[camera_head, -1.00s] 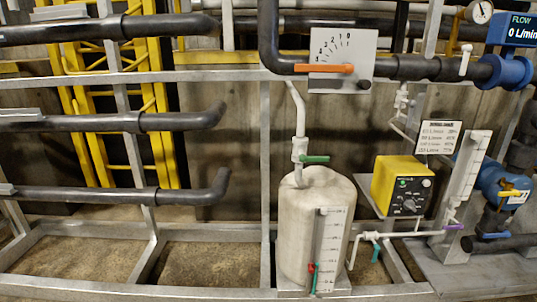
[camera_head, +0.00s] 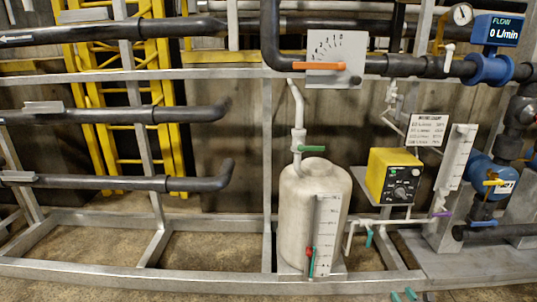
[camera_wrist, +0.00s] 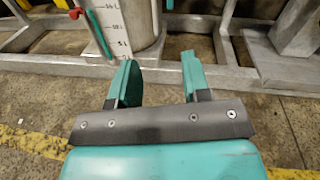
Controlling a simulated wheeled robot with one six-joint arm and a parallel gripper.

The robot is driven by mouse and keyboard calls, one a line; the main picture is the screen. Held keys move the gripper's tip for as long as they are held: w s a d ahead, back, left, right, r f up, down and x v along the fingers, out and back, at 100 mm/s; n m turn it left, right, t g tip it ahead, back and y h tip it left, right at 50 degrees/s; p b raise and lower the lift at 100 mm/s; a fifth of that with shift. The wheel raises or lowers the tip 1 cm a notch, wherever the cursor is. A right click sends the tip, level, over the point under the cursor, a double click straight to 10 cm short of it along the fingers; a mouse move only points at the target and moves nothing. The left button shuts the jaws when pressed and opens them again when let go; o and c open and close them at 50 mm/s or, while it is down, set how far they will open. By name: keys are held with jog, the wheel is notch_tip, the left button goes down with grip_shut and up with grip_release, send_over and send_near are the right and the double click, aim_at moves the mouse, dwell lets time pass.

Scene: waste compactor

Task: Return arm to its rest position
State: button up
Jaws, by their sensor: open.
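My gripper (camera_wrist: 158,75) is open in the wrist view, with its two teal fingers apart and nothing between them. Beyond the fingertips are the lower metal frame and the concrete floor. In the head view only the small teal tips of my gripper (camera_head: 404,295) show at the bottom edge, in front of the frame's lower beam. The rest of my arm is hidden below that view.
A pale tank (camera_head: 297,222) with a scale stands behind the lower beam (camera_head: 190,279). A yellow control box (camera_head: 394,176) and blue flow meter (camera_head: 489,69) are to the right. Dark pipes (camera_head: 110,183) project at left. Open floor (camera_wrist: 40,110) lies before the frame.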

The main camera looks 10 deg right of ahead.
jog(key=w+a+r+n+g+y, duration=0.2)
jog(key=w+a+r+n+y, duration=0.2)
jog(key=w+a+r+n, duration=0.4)
jog(key=w+a+r+n+g+y, duration=0.3)
jog(key=w+r+n+y, duration=0.3)
jog(key=r, duration=0.5)
jog(key=s+a+r+n+g, duration=0.2)
jog(key=a+r+n+g, duration=0.3)
jog(key=a+r+n, duration=0.8)
jog(key=s+a+r+n+g+h, duration=0.2)
jog(key=s+a+r+n+g, duration=0.35)
jog(key=s+a+r, duration=0.85)
jog(key=s+r+n+g+h, duration=0.3)
jog(key=s+n, duration=0.6)
jog(key=s, duration=1.7)
notch_tip(320, 180, up, 19)
jog(key=p, duration=1.8)
jog(key=shift+w+d+t+p, duration=0.25)
jog(key=shift+w+t+p, duration=0.05)
jog(key=shift+w+t, duration=0.15)
